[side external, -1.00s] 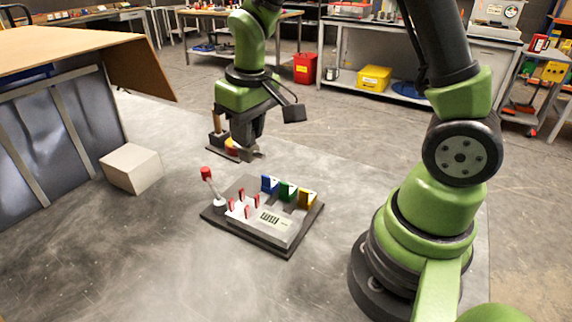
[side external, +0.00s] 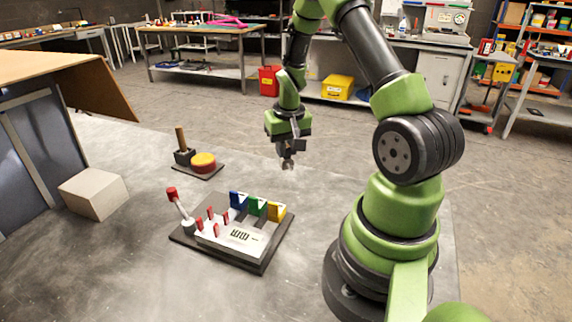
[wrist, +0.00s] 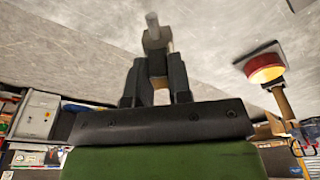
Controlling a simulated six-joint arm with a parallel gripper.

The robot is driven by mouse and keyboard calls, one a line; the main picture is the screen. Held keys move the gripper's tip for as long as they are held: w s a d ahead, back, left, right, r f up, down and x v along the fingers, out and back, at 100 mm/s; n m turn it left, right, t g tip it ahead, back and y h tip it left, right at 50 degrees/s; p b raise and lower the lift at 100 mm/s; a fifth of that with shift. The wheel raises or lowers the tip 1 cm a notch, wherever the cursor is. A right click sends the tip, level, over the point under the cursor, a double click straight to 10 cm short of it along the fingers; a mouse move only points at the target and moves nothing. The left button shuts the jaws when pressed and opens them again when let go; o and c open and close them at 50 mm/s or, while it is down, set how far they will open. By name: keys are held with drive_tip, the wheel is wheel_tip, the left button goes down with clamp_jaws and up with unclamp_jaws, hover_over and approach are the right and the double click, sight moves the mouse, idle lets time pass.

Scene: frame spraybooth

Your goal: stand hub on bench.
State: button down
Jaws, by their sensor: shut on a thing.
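The hub (side external: 288,164) is a small grey part with a round stub and a wider collar, as far as its size lets me see. My gripper (side external: 287,151) is shut on it and holds it in the air above the grey bench (side external: 330,215). In the wrist view the hub's stub (wrist: 152,24) sticks out past the fingertips of my gripper (wrist: 157,66). The part of the hub between the fingers is mostly hidden. In the side view my gripper points down, behind and right of the switch panel (side external: 240,238), apart from it.
A dark plate carries a red-and-yellow button (side external: 203,161) and a wooden-handled post (side external: 180,140), left of my gripper. The panel has a red-tipped lever (side external: 178,203) and coloured blocks. A pale box (side external: 93,193) stands at left by the booth. The bench's front left is clear.

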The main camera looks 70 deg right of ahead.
sight(286, 160)
drive_tip(key=shift+f, duration=2.15)
drive_tip(key=shift+f, duration=0.1)
drive_tip(key=c, duration=1.1)
unclamp_jaws()
drive_tip(key=shift+o, duration=0.2)
wheel_tip(286, 160, up, 12)
drive_tip(key=s+a, duration=0.1)
drive_tip(key=s+a+r+n+t, duration=0.1)
drive_tip(key=a+r+n+t, duration=0.15)
drive_tip(key=a+r, duration=1)
drive_tip(key=s+a+r+n+t+y, duration=0.2)
drive_tip(key=s+a+r+t+y, duration=0.1)
drive_tip(key=s+a, duration=0.5)
drive_tip(key=shift+s+a, duration=0.35)
drive_tip(key=shift+a, duration=0.85)
